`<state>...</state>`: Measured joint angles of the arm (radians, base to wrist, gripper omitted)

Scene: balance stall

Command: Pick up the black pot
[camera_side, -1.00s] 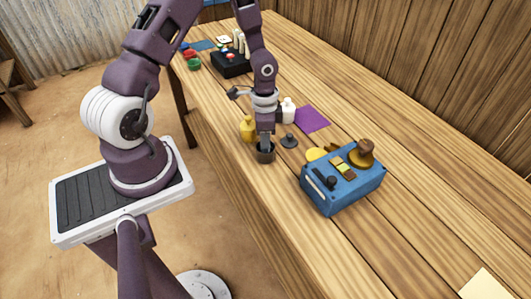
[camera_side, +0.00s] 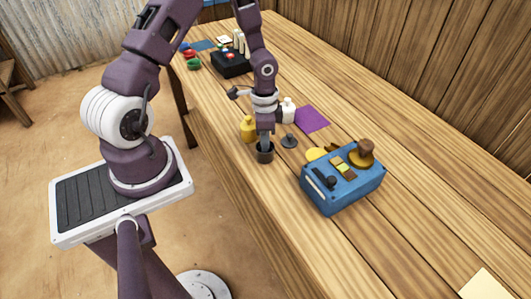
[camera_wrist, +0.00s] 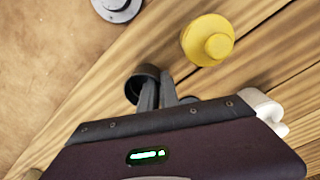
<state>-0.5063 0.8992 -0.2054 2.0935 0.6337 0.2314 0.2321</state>
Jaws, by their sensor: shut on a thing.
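The black pot (camera_side: 265,155) is a small dark open cup standing on the wooden table near its front edge. In the wrist view the pot (camera_wrist: 134,86) shows its dark round mouth, partly hidden by the fingers. My gripper (camera_side: 265,142) points down at the pot, and in the wrist view my gripper (camera_wrist: 158,92) has its fingers at the pot's rim. It is shut on the pot's wall. The pot looks upright and seems to rest on the table; I cannot tell whether there is a gap under it.
A white bottle (camera_side: 288,111), a purple sheet (camera_side: 312,118) and a blue box (camera_side: 345,195) are farther right. A black tray (camera_side: 230,65) is at the back.

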